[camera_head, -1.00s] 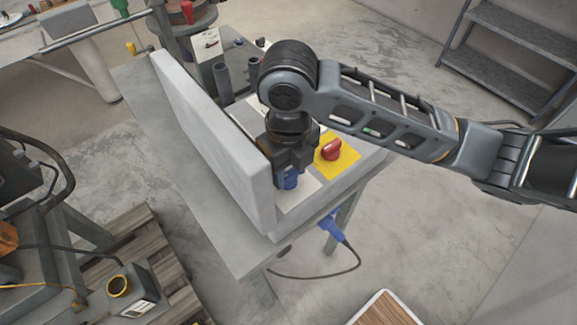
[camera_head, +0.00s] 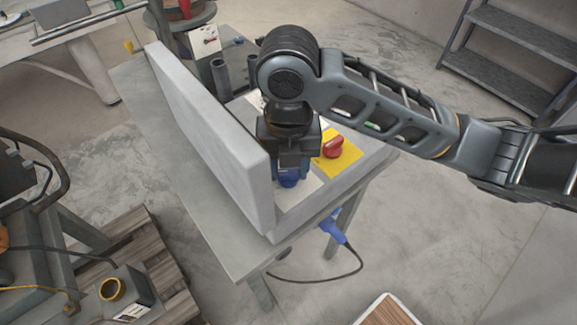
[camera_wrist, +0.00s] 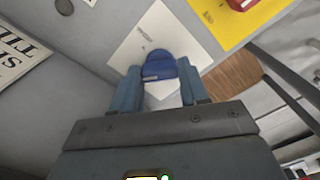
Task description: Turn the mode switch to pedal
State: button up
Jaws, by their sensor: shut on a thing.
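The mode switch, a blue knob on a white plate, shows in the wrist view (camera_wrist: 160,67); in the head view a blue patch of it (camera_head: 289,181) shows just below my gripper. The white plate (camera_wrist: 194,47) carries small markings that I cannot read. My gripper (camera_wrist: 160,82) points down at the panel, its two blue-grey fingers on either side of the knob and shut on it. In the head view my gripper (camera_head: 290,172) hides most of the knob and plate.
A red knob (camera_head: 333,147) on a yellow plate (camera_head: 326,166) sits close to the right of my gripper. A tall grey wall (camera_head: 215,140) stands close on the left. A blue plug with a cable (camera_head: 332,228) hangs below the box.

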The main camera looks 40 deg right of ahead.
aim_at(289, 170)
jog(key=m, duration=0.5)
jog(key=shift+m, duration=0.3)
jog(key=m+p, duration=0.1)
jog(key=m, duration=0.4)
jog(key=shift+p, duration=0.3)
jog(key=o, duration=1.1)
jog(key=shift+c, duration=0.2)
jog(key=shift+r, duration=0.1)
jog(key=shift+r+p, duration=0.75)
jog(key=shift+r, duration=3.05)
